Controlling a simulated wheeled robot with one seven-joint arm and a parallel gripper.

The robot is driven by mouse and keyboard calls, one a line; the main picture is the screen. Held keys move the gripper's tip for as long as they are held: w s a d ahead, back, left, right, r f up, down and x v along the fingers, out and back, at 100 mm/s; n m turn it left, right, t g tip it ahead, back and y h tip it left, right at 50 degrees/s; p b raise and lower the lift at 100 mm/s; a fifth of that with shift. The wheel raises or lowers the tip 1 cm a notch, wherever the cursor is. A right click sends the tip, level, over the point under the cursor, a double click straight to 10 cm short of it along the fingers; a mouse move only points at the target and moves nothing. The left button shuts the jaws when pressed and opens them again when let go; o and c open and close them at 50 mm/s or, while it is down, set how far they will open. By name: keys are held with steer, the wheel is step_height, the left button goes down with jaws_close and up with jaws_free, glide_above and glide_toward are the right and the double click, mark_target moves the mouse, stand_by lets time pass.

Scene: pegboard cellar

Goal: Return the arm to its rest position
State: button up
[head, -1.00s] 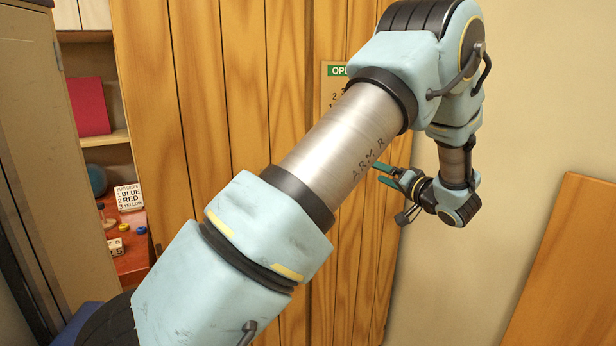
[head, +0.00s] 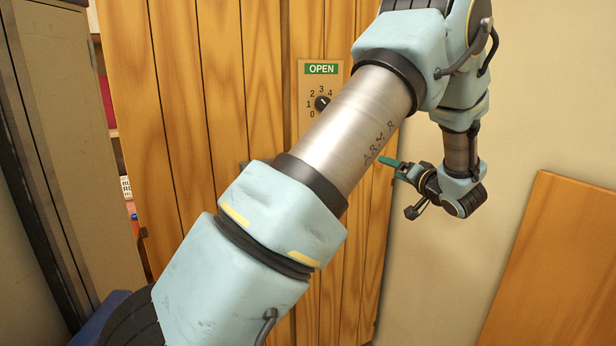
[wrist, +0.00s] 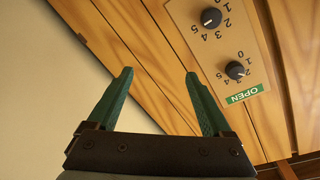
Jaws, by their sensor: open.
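My arm reaches from the lower left to the upper right in the head view, then bends down. My gripper (head: 393,165) hangs at its end, pointing left towards the wooden plank panel (head: 190,150). In the wrist view my gripper (wrist: 159,74) has its two green fingers spread apart, with nothing between them. The plank panel lies beyond the fingertips, which look clear of it.
A dial plate (head: 304,84) with a green OPEN sign (head: 321,69) is on the panel; the wrist view shows two black knobs. A grey cabinet (head: 75,150) stands close at left. A wooden board (head: 560,260) leans at right. Bare wall lies between.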

steer(key=a+f+g+h, duration=0.2)
steer(key=a+g+h, duration=0.4)
steer(key=a, duration=0.5)
steer(key=s+a+f+n+g, duration=0.1)
steer(key=s+a+f+g, duration=0.2)
steer(key=s+a, duration=0.6)
steer(key=s+a+f+n+g, duration=0.2)
steer(key=s+a+g, duration=0.3)
steer(key=s+a, duration=0.5)
steer(key=s+f, duration=0.1)
steer(key=s, duration=0.5)
steer(key=shift+s, duration=0.2)
steer(key=shift+d, duration=0.1)
